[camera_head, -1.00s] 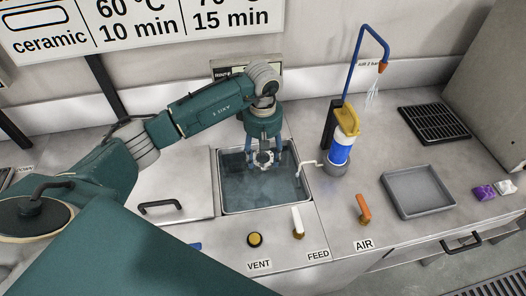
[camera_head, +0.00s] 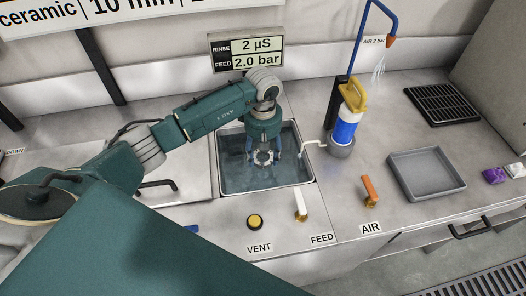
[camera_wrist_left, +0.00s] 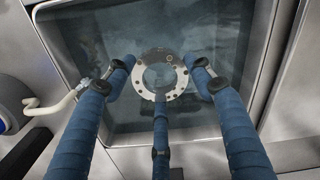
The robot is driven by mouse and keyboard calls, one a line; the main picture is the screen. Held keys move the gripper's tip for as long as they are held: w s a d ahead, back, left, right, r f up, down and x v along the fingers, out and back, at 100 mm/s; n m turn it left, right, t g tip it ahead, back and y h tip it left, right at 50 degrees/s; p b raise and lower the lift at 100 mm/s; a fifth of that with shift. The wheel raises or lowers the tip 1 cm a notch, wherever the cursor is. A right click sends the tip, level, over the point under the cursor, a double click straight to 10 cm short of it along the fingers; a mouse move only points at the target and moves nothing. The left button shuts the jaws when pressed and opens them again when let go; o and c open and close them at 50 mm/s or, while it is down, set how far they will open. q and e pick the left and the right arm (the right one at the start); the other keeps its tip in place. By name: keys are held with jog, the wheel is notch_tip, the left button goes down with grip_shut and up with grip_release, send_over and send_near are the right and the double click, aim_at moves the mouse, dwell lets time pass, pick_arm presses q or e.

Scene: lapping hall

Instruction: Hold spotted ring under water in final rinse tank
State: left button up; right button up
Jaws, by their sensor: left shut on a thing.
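The spotted ring (camera_head: 263,157) is a pale metal ring with small dark spots around its face. It also shows in the left wrist view (camera_wrist_left: 180,80), with its open hole facing the camera. My left gripper (camera_head: 264,151) points down inside the final rinse tank (camera_head: 268,191), its blue fingers shut on the ring. In the left wrist view the fingers (camera_wrist_left: 160,85) reach the ring from left, right and below. Dark, clear water fills the tank around and below the ring. I cannot tell for sure whether the ring is fully under the surface. My right gripper is not in view.
A display (camera_head: 247,53) behind the tank reads 2 µS and 2.0 bar. A blue and yellow cartridge (camera_head: 346,127) with a white spout stands right of the tank. VENT button (camera_head: 255,222), FEED lever (camera_head: 300,205) and AIR lever (camera_head: 370,191) sit in front. A grey tray (camera_head: 427,187) lies right.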

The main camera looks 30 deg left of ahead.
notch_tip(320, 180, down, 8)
jog(key=b, duration=0.7)
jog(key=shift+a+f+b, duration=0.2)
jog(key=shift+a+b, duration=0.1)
jog(key=shift+b, duration=0.05)
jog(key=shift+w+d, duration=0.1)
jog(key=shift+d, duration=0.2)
dwell(0.5)
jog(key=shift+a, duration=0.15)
dwell(5.6)
